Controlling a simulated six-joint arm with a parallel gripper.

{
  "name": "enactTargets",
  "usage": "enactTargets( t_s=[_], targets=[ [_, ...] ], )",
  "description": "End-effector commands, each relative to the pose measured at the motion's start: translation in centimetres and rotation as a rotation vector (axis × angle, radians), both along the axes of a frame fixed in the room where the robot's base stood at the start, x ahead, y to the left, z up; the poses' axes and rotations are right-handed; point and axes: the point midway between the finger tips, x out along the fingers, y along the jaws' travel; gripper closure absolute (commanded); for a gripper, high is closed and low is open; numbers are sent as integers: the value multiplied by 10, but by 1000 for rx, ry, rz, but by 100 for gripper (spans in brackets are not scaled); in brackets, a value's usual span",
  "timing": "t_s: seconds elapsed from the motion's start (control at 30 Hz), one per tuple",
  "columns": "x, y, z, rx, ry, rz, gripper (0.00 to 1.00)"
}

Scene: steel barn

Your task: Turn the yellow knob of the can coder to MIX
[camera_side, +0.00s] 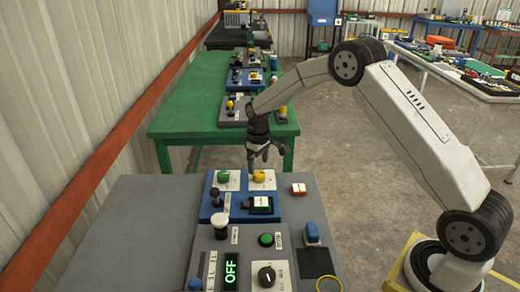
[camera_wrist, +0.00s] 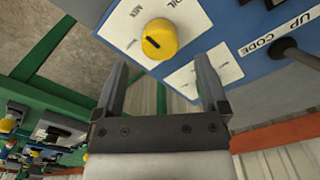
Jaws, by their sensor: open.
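The yellow knob (camera_side: 260,175) sits on a white plate on the blue panel (camera_side: 207,207) in the side view. In the wrist view the yellow knob (camera_wrist: 161,40) has a short dark mark on its face. The labels MIX (camera_wrist: 136,8) and OIL (camera_wrist: 172,4) stand on its plate. I cannot tell exactly which label the mark points to. My gripper (camera_side: 258,160) is open and points down just above and behind the knob. In the wrist view my gripper (camera_wrist: 160,72) has its fingers apart, with the knob beyond their tips and nothing held.
A green knob (camera_side: 223,176) stands left of the yellow one. A rocker switch (camera_side: 261,204) is in front. A nearer grey panel (camera_side: 206,241) carries a display reading OFF (camera_side: 231,271) and a black dial (camera_side: 267,277). A green table (camera_side: 190,103) with more panels lies behind.

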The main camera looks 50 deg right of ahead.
Motion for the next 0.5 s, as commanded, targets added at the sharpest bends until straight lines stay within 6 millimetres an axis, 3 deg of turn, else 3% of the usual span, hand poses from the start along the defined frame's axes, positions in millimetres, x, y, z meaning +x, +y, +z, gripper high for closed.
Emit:
enactTargets(
  t_s=[0.23, 0.5],
  targets=[
    [0, 0, 29, 0, -1, 0, 7],
    [0, 0, 36, 0, 1, 0, 7]
  ],
)
